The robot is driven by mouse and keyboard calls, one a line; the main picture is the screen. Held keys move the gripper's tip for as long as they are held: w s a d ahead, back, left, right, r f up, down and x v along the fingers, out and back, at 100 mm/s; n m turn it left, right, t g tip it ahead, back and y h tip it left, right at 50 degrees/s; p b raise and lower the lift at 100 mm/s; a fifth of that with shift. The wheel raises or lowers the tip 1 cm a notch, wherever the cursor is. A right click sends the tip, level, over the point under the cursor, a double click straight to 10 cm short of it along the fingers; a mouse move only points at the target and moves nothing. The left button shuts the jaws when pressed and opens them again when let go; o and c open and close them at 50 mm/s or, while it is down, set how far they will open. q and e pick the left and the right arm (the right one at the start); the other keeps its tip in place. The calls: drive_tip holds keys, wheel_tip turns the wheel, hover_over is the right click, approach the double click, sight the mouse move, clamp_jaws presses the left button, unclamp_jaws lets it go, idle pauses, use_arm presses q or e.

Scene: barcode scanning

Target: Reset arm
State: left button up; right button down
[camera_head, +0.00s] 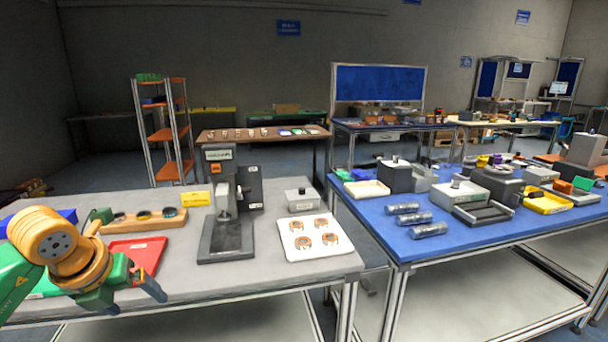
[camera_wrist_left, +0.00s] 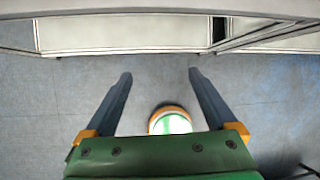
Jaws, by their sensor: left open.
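My left gripper (camera_head: 133,293) is at the front left of the grey table (camera_head: 300,262), by its near edge, in the head view. In the left wrist view my left gripper (camera_wrist_left: 159,76) has its two dark fingers spread apart, with nothing held between them. Beneath it that view shows grey floor (camera_wrist_left: 50,110) and table framing along the top. My right arm and gripper are not in view.
On the grey table are a red tray (camera_head: 138,254) beside my left arm, a black-and-grey machine (camera_head: 226,215) and a white tray (camera_head: 313,237) with round parts. The blue table (camera_head: 400,245) at right holds several silver cylinders (camera_head: 414,218) and boxes.

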use_arm(q)
drive_tip(key=w+d+f+n+h, duration=0.1)
drive_tip(key=d+f+h, duration=0.25)
drive_tip(key=d, duration=0.35)
drive_tip(key=w+d+f+h, duration=0.2)
drive_tip(key=d+f+h, duration=0.1)
drive_tip(key=d+h, duration=0.25)
drive_tip(key=w+d+f+n+h, duration=0.1)
drive_tip(key=d+f+h, duration=0.25)
drive_tip(key=d, duration=0.35)
drive_tip(key=w+a+f+n+t+y, duration=0.2)
drive_tip(key=w+f+n+t, duration=0.2)
drive_tip(key=f+n+t, duration=0.55)
drive_tip(key=s+a+f+n+g+y, duration=0.35)
drive_tip(key=s+f+n, duration=0.4)
drive_tip(key=f, duration=0.45)
drive_tip(key=s+a+f+n+g+y, duration=0.25)
drive_tip(key=s+f+n+y, duration=0.3)
drive_tip(key=s+f, duration=0.5)
drive_tip(key=s+f+n+g, duration=0.2)
drive_tip(key=s+f, duration=0.3)
drive_tip(key=s, duration=0.7)
drive_tip(key=s+d+f+n+g+y, duration=0.1)
drive_tip(key=s+f+g, duration=0.4)
drive_tip(key=s, duration=0.7)
drive_tip(key=shift+s+d+f+n, duration=0.25)
drive_tip(key=shift+s+f+n, duration=0.2)
drive_tip(key=shift+n, duration=0.4)
